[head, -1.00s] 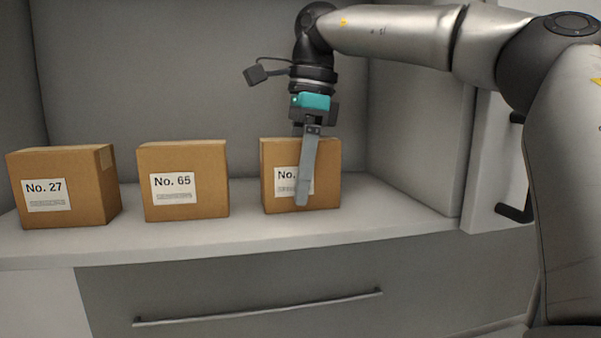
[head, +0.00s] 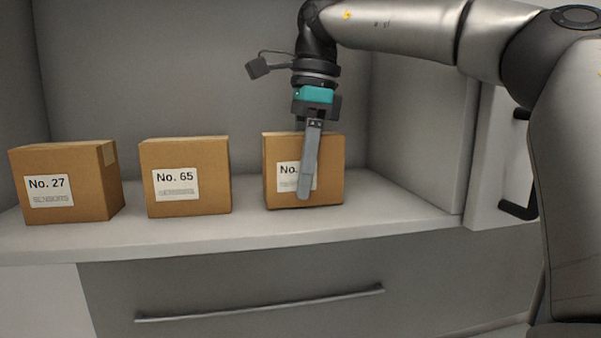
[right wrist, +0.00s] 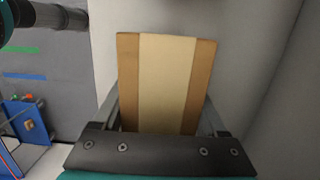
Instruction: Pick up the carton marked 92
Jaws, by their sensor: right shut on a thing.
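The rightmost carton (head: 332,172) is a brown box with a white label. The label reads "No." but its number is hidden behind a finger of my right gripper (head: 307,168). The gripper points down from above, with one finger across the carton's front face and the other hidden behind it. It is shut on this carton. In the right wrist view, the carton's taped top (right wrist: 166,80) lies between the two fingers (right wrist: 160,112). The carton is upright at the shelf; I cannot tell whether its underside touches. My left gripper is not in view.
The carton No. 65 (head: 186,158) stands to the left, and the carton No. 27 (head: 62,208) farther left. All are on a pale shelf (head: 250,228) with a back wall and a right side wall. A drawer handle (head: 260,304) runs below. Space right of the held carton is clear.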

